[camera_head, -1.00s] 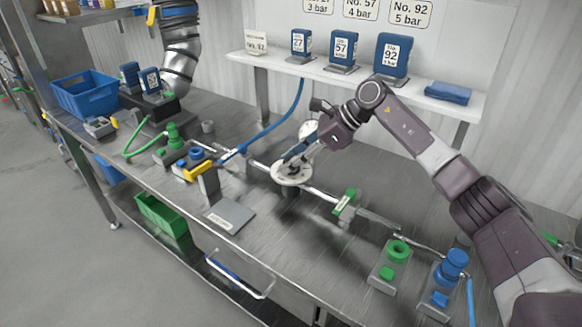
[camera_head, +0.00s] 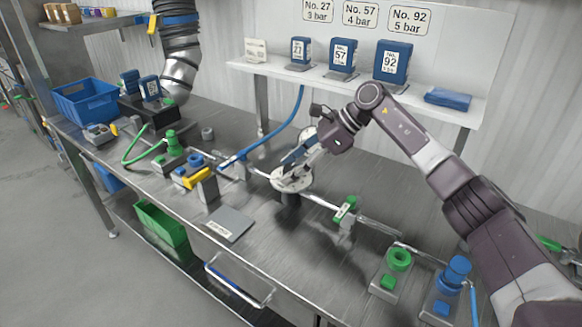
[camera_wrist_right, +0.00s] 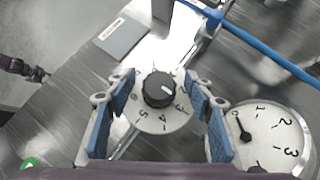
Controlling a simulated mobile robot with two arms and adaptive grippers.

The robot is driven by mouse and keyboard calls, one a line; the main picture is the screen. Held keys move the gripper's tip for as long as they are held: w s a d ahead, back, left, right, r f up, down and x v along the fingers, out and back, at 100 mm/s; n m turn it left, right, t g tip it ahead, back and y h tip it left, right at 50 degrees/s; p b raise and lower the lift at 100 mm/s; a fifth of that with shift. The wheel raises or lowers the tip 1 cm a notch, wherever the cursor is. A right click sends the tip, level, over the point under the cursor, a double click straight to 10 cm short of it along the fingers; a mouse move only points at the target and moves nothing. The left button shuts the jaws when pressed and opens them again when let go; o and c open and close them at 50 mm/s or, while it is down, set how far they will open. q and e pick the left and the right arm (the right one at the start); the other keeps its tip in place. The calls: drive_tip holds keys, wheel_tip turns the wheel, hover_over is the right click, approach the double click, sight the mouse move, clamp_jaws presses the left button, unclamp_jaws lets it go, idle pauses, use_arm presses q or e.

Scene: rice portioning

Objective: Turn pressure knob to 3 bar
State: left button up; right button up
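The black pressure knob (camera_wrist_right: 159,89) sits on a round white dial (camera_wrist_right: 178,121) with printed numbers in the right wrist view. Its white mark points to the right. The dial also shows in the head view (camera_head: 281,184), where my gripper hides the knob. My right gripper (camera_wrist_right: 163,98) is open, with one blue-padded finger on each side of the knob and gaps between pads and knob. In the head view my right gripper (camera_head: 294,160) is just above the dial. The pressure gauge (camera_wrist_right: 275,133) beside the right finger has its needle near 0. My left gripper is not in view.
A blue hose (camera_head: 286,122) and metal pipes run by the dial. A green-handled valve (camera_head: 345,209) stands to its right. A grey plate (camera_head: 229,224) lies at the front edge. A shelf (camera_head: 262,69) behind holds blue boxes under signs, including "No. 27, 3 bar".

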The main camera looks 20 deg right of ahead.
drive_tip(key=v, duration=1.2)
drive_tip(key=shift+s+a+f, duration=0.1)
idle(0.4)
